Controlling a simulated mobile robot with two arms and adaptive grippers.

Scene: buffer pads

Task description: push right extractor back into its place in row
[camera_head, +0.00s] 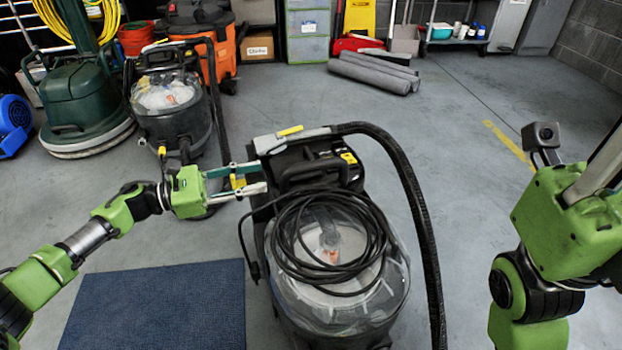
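The right extractor (335,310) stands upright on the floor in the middle foreground. It has a clear round tank, a coiled black cord (288,243) on top, and a black hose (413,190) arching down its right side. My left gripper (265,175) reaches in from the left. Its two fingers are apart, with their tips at the upper left of the extractor's black top; whether they touch it is hard to tell. My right gripper (602,165) is only partly in view at the right edge, away from the extractor, and its fingertips are cut off.
A similar extractor (172,122) stands behind my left gripper, beside a green floor machine (80,95). An orange-and-black vacuum (222,62) is behind them. A blue mat (160,305) lies front left. Grey rolls (370,73) lie at the back. Floor right of the extractor is clear.

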